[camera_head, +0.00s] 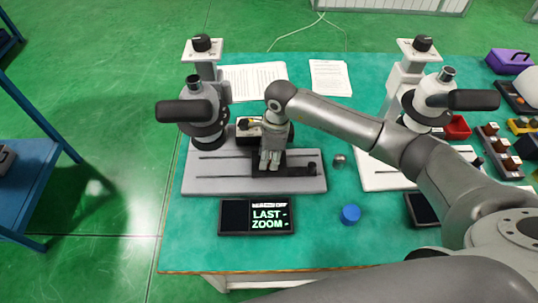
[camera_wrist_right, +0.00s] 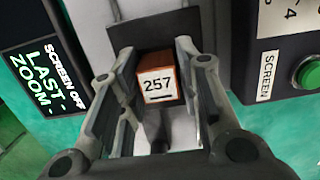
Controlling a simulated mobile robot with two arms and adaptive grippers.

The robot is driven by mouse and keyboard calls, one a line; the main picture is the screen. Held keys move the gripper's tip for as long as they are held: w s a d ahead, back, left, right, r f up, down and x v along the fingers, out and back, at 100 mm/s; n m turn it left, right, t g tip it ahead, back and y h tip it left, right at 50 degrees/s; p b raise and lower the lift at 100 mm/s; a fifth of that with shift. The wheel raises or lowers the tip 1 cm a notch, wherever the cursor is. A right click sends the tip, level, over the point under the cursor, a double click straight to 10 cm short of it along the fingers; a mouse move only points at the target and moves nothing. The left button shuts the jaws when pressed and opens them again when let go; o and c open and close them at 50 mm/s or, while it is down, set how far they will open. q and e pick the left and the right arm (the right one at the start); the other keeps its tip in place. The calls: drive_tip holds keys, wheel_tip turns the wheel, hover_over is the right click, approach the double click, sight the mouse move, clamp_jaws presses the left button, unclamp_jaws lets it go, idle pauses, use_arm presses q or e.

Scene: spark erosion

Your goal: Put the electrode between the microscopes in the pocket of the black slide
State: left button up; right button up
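The electrode is a small copper-brown block with a white label reading 257 (camera_wrist_right: 158,85), in the right wrist view. My right gripper (camera_wrist_right: 156,62) has its fingertips on both sides of it, appearing closed on it. In the head view my right gripper (camera_head: 269,162) points down over the black slide (camera_head: 290,172) on the grey base of the left microscope (camera_head: 203,110). The electrode is hidden by the fingers there. I cannot tell whether it touches the slide, and the pocket is not clearly visible. The right microscope (camera_head: 427,100) stands further right. My left gripper is out of view.
A dark screen reading LAST-ZOOM (camera_head: 257,216) lies in front of the left base. A small grey metal piece (camera_head: 339,160) and a blue cap (camera_head: 350,214) are on the teal table. A box with a green button (camera_wrist_right: 307,72) is beside my gripper. Papers (camera_head: 330,78) lie behind.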

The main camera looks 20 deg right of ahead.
drive_tip(key=shift+o, duration=1.1)
drive_tip(key=shift+d, duration=0.1)
drive_tip(key=shift+r, duration=0.1)
drive_tip(key=shift+r+p, duration=0.3)
drive_tip(key=shift+p, duration=0.1)
drive_tip(key=r, duration=0.2)
drive_tip(key=r+b, duration=0.1)
drive_tip(key=r, duration=0.1)
drive_tip(key=r+b, duration=0.1)
drive_tip(key=r, duration=0.1)
drive_tip(key=shift+d, duration=0.35)
drive_tip(key=shift+s+r, duration=0.1)
drive_tip(key=shift+r, duration=0.45)
